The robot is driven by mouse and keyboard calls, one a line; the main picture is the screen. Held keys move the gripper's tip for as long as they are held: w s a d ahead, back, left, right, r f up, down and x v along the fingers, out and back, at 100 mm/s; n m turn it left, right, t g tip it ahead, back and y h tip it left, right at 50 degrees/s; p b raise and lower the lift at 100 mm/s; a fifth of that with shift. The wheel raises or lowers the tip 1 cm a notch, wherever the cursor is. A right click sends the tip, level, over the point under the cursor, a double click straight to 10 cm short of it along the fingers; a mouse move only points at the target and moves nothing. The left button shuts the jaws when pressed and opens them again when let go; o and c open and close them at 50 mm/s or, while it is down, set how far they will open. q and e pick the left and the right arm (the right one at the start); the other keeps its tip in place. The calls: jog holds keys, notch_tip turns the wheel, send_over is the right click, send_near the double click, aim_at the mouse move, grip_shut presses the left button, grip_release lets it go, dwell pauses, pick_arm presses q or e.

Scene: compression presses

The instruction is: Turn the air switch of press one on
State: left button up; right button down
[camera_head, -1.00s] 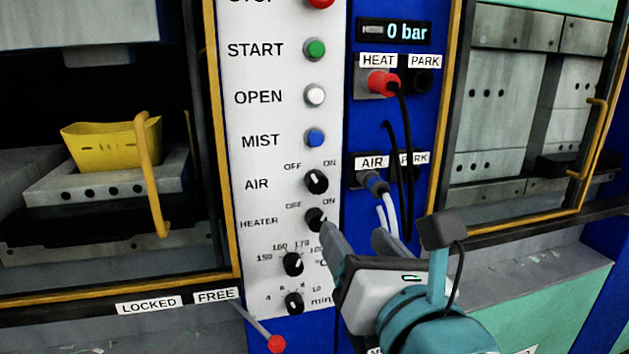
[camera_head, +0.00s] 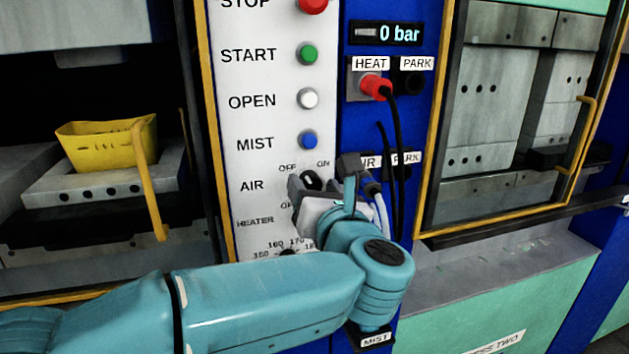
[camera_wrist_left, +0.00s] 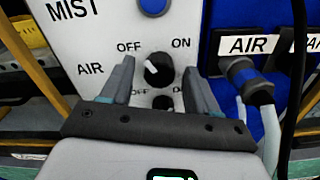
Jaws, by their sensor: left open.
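The black AIR switch knob (camera_head: 311,180) is on the white control panel (camera_head: 262,130), below the blue MIST button. In the left wrist view the knob (camera_wrist_left: 159,70) has its white mark pointing up-left, toward OFF. My left gripper (camera_head: 310,187) is open in front of the knob, partly covering it in the head view. In the wrist view its fingers (camera_wrist_left: 157,76) stand on either side of the knob, with gaps visible; whether they touch the panel I cannot tell. My right gripper is not in view. The display (camera_head: 390,33) reads 0 bar.
The HEATER knob is mostly hidden by my gripper. A red HEAT plug (camera_head: 375,87) is above. A yellow door handle (camera_head: 150,185) stands left of the panel.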

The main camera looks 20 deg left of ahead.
pick_arm(q)
jog(key=shift+w+a+r, duration=0.1)
jog(key=shift+w+a, duration=0.05)
jog(key=shift+w, duration=0.05)
jog(key=shift+w, duration=0.15)
jog(key=c, duration=1)
jog(key=shift+c, duration=0.2)
